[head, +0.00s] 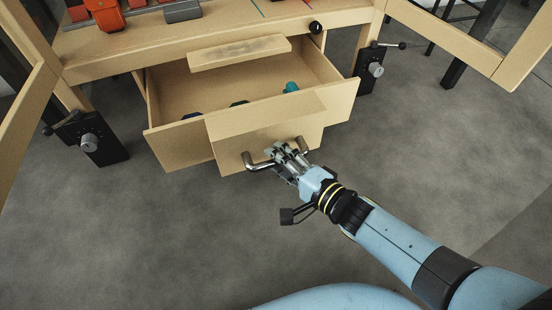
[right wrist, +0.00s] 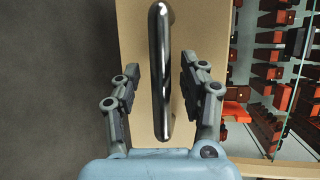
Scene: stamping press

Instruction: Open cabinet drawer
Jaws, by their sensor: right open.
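The wooden cabinet drawer (head: 178,146) stands pulled out below the wooden table top in the head view. Its inside shows, with a teal object (head: 291,87) and dark blue and green pieces in it. A curved metal handle (head: 262,163) is on its front panel. My right gripper (head: 283,150) is at the handle. In the right wrist view my right gripper (right wrist: 159,85) is open, with one finger on each side of the handle bar (right wrist: 159,60). A gap shows on both sides of the bar. My left gripper is not in view.
Black brackets with knobs (head: 90,143) flank the drawer on the table legs. Open wooden-framed panels stand at left and right. Red-orange parts (head: 105,14) and a grey block (head: 182,11) lie on the table top. The grey floor (head: 150,240) in front is clear.

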